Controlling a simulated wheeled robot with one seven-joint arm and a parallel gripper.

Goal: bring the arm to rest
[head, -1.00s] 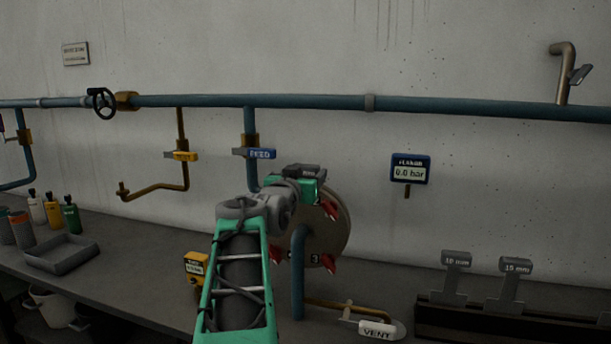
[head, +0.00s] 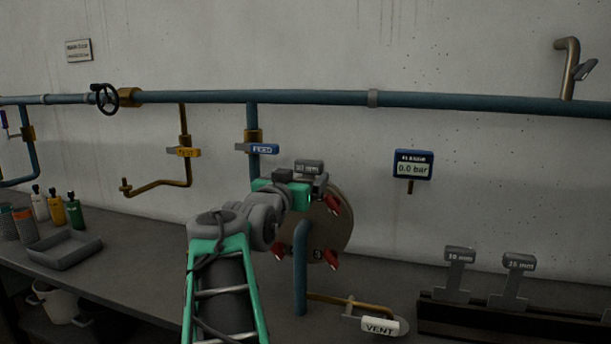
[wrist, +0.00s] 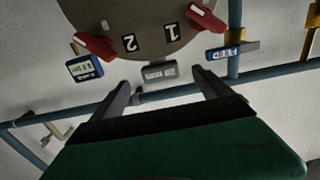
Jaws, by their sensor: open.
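My gripper (wrist: 161,78) is open in the wrist view, its two dark fingers spread apart. A grey tag (wrist: 160,71) marked in mm shows between the fingertips; I cannot tell how far beyond them it is. The round flange plate (wrist: 150,28) with red clamps fills the top of that view. In the head view my green and grey arm rises from the bottom centre, and its green hand is in front of the flange plate (head: 338,225). The fingers are hidden there. The grey tag (head: 308,167) shows just above the hand.
A blue pipe (head: 220,97) runs along the wall, with FEED (head: 263,148) and yellow (head: 184,152) valve handles. A gauge (head: 412,166) reads 0.0 bar. A VENT handle (head: 380,327) is low right of the arm. Tagged plates (head: 459,268) stand in a rack; a tray (head: 64,250) and bottles are left.

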